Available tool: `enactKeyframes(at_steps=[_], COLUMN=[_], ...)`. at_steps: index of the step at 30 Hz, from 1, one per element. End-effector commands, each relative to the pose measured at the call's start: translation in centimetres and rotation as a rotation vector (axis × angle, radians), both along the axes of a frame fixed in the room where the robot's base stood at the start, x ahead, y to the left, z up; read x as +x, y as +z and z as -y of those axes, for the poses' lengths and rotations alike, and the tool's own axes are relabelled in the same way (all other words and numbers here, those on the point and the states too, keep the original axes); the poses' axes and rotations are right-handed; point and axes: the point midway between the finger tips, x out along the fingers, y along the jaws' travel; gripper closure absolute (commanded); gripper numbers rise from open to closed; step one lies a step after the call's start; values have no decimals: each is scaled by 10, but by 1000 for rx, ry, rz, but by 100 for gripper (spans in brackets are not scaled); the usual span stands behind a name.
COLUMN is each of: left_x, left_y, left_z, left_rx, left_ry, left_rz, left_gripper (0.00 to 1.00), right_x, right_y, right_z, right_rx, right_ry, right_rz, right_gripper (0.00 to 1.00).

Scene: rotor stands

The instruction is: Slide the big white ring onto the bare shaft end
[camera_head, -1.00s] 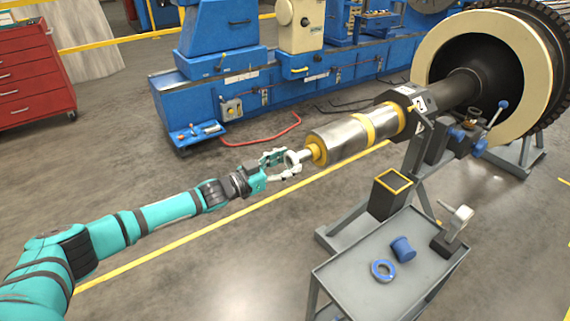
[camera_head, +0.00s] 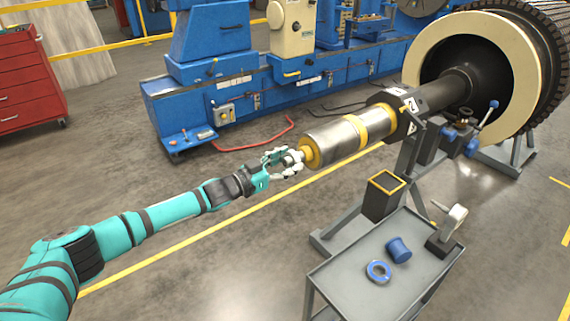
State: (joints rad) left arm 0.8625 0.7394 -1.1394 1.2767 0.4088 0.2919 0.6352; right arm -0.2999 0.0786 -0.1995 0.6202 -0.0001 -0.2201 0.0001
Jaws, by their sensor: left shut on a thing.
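The shaft (camera_head: 350,137) lies level, with a silver drum, yellow bands and a narrow stub at its left end (camera_head: 307,153). My left gripper (camera_head: 284,162) is shut on a small whitish ring (camera_head: 291,158) at that stub. The ring overlaps the stub's tip in the head view. I cannot tell whether it is around the tip or just in front of it. The fingers partly hide the ring. My right gripper is not in view.
A grey cart (camera_head: 345,277) at the lower right carries a blue ring (camera_head: 378,272), a blue cylinder (camera_head: 398,249) and a white device (camera_head: 452,218). A grey stand (camera_head: 408,150) supports the shaft. Blue machinery (camera_head: 240,110) stands behind.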

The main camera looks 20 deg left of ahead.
Motion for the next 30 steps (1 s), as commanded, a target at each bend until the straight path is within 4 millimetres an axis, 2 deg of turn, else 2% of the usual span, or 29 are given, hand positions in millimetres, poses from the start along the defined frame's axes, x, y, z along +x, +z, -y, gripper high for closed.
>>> enactKeyframes(at_steps=[14, 30], left_x=[1, 13], left_y=[1, 0], left_z=[0, 10], left_rx=[0, -1], left_ry=[0, 1], left_rz=[2, 2], left_gripper=[77, 77], right_x=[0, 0], right_y=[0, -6], right_z=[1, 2], right_rx=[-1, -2], right_ry=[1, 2], right_rz=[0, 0], right_gripper=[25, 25])
